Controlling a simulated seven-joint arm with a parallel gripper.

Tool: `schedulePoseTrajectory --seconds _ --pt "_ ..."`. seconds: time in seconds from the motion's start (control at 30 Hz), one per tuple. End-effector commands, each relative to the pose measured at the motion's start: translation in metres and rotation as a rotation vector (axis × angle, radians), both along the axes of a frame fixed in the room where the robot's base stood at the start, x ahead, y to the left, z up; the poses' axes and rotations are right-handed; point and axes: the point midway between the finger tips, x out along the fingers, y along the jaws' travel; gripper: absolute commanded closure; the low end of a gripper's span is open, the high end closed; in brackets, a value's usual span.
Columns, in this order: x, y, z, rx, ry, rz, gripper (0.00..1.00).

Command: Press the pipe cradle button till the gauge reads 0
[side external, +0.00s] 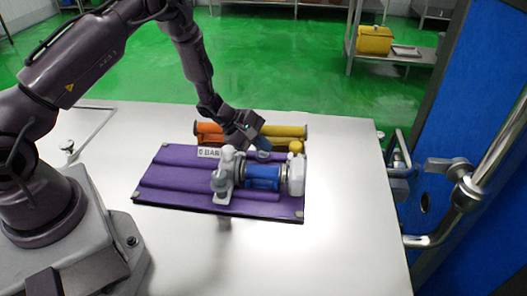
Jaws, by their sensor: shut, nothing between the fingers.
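The purple pipe cradle (165,180) lies on the white table, with a blue pipe section (262,178) held between grey-white end fittings (224,175). A small label (209,153) at the cradle's back edge appears to read "0 BAR". My gripper (260,147) is shut and empty, pointing down just behind the blue pipe, near the cradle's back edge. A small pale part shows just below its tips and may be the button; I cannot tell whether the tips touch it.
An orange roll (208,131) and a yellow roll (290,131) lie behind the cradle, close to my gripper. The white table (345,200) is clear to the right and in front. Steel pipework (440,200) and a blue panel stand beyond its right edge.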

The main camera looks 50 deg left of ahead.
Motion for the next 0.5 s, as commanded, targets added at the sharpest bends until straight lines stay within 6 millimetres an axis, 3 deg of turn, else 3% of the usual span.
schedulePoseTrajectory --seconds 0.03,0.3,0.5 --pt "-0.009 -0.01 -0.004 -0.015 0.024 -0.018 1.0" --pt "-0.012 -0.013 0.01 -0.021 0.02 -0.02 1.0" --pt "-0.013 -0.013 0.01 -0.02 0.023 -0.019 1.0"
